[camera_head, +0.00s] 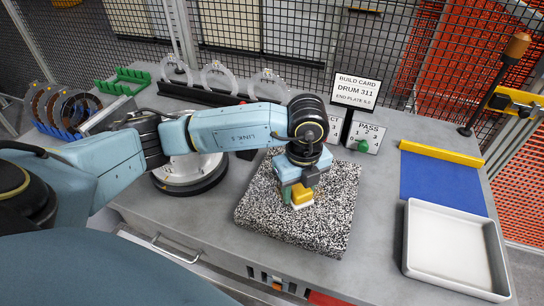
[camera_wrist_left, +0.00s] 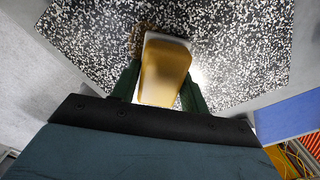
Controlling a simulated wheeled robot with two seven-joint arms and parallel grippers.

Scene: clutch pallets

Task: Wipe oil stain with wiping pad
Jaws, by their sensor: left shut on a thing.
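The wiping pad (camera_head: 301,193) has a yellow grip block and a pale base. My left gripper (camera_head: 297,199) points down and is shut on it, over the black-and-white speckled slab (camera_head: 322,237). In the left wrist view the pad (camera_wrist_left: 164,68) sits between the two dark green fingers, with the slab (camera_wrist_left: 240,45) behind it. A brownish patch (camera_wrist_left: 138,38), which looks like the oil stain, shows on the slab beside the pad's far end; the pad may hide part of it. Contact between pad and slab is hard to tell. My right gripper is not in view.
A white tray (camera_head: 409,258) and a blue mat (camera_head: 440,185) with a yellow edge lie to the right. A round metal disc (camera_head: 190,178) is left of the slab, under my arm. Signs (camera_head: 367,134) and a rack of clear rings (camera_head: 219,92) stand behind.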

